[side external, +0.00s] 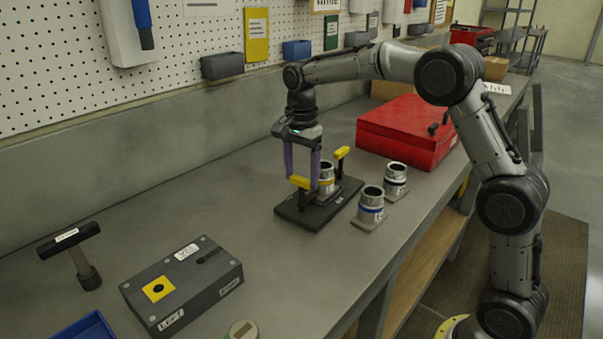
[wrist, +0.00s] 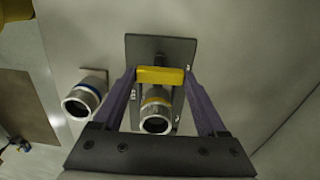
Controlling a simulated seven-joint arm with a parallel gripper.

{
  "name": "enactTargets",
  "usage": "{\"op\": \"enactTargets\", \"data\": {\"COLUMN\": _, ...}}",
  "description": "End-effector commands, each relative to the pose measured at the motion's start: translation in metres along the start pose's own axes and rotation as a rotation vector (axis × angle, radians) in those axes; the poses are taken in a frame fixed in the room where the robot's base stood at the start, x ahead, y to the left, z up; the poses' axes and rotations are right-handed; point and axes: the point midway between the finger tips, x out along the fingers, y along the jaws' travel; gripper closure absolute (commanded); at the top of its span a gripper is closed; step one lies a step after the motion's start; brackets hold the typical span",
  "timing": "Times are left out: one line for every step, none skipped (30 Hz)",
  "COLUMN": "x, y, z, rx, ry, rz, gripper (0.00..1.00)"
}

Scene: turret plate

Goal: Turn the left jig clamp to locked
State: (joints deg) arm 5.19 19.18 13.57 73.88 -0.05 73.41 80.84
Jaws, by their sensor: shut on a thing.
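The jig is a dark base plate (side external: 307,219) with two yellow-handled clamps; the plate also shows in the wrist view (wrist: 160,46). The left clamp's yellow handle (side external: 299,182) stands at the near left of the plate. The other yellow handle (side external: 342,152) is raised on the right. A metal cylinder with a yellow band (side external: 327,180) stands between them. My gripper (side external: 301,178) points down with its purple fingers at the left handle. In the wrist view the fingertips (wrist: 160,74) are shut on the yellow bar (wrist: 160,77), one at each end.
A blue-banded cylinder (side external: 371,207) and a dark-banded cylinder (side external: 396,178) stand close to the right of the jig. A red toolbox (side external: 405,135) is behind. A dark block labelled LEFT (side external: 205,290) and a hammer (side external: 72,240) are at front left. The bench between is clear.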

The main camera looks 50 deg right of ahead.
Motion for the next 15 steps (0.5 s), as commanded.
{"op": "enactTargets", "data": {"x": -0.0023, "y": -0.0006, "z": -0.0005, "rx": 0.004, "ry": 0.000, "rz": -0.006, "gripper": 0.81}}
{"op": "enactTargets", "data": {"x": -0.0023, "y": -0.0006, "z": -0.0005, "rx": 0.005, "ry": 0.000, "rz": -0.006, "gripper": 0.81}}
{"op": "enactTargets", "data": {"x": -0.0024, "y": -0.0006, "z": -0.0005, "rx": 0.005, "ry": 0.000, "rz": -0.006, "gripper": 0.22}}
{"op": "enactTargets", "data": {"x": -0.0024, "y": -0.0006, "z": -0.0005, "rx": 0.005, "ry": 0.000, "rz": -0.006, "gripper": 0.16}}
{"op": "enactTargets", "data": {"x": -0.0023, "y": -0.0005, "z": -0.0005, "rx": 0.004, "ry": 0.000, "rz": -0.006, "gripper": 0.11}}
{"op": "enactTargets", "data": {"x": -0.0021, "y": -0.0005, "z": -0.0004, "rx": 0.004, "ry": 0.000, "rz": -0.005, "gripper": 0.04}}
{"op": "enactTargets", "data": {"x": -0.0018, "y": -0.0004, "z": -0.0004, "rx": 0.004, "ry": 0.000, "rz": -0.004, "gripper": 0.00}}
{"op": "enactTargets", "data": {"x": -0.0016, "y": -0.0004, "z": -0.0004, "rx": 0.003, "ry": 0.000, "rz": -0.004, "gripper": 0.00}}
{"op": "enactTargets", "data": {"x": -0.0014, "y": -0.0003, "z": -0.0003, "rx": 0.003, "ry": 0.000, "rz": -0.003, "gripper": 0.00}}
{"op": "enactTargets", "data": {"x": -0.0012, "y": -0.0003, "z": -0.0003, "rx": 0.003, "ry": 0.000, "rz": -0.003, "gripper": 0.00}}
{"op": "enactTargets", "data": {"x": -0.0011, "y": -0.0003, "z": -0.0003, "rx": 0.002, "ry": 0.000, "rz": -0.003, "gripper": 0.00}}
{"op": "enactTargets", "data": {"x": -0.0010, "y": -0.0002, "z": -0.0002, "rx": 0.002, "ry": 0.000, "rz": -0.002, "gripper": 0.00}}
{"op": "enactTargets", "data": {"x": -0.0009, "y": -0.0002, "z": -0.0002, "rx": 0.002, "ry": -0.001, "rz": -0.002, "gripper": 0.00}}
{"op": "enactTargets", "data": {"x": -0.0012, "y": -0.0003, "z": -0.0002, "rx": 0.002, "ry": -0.001, "rz": -0.002, "gripper": 0.00}}
{"op": "enactTargets", "data": {"x": -0.0022, "y": -0.0003, "z": -0.0002, "rx": 0.002, "ry": 0.000, "rz": -0.002, "gripper": 0.00}}
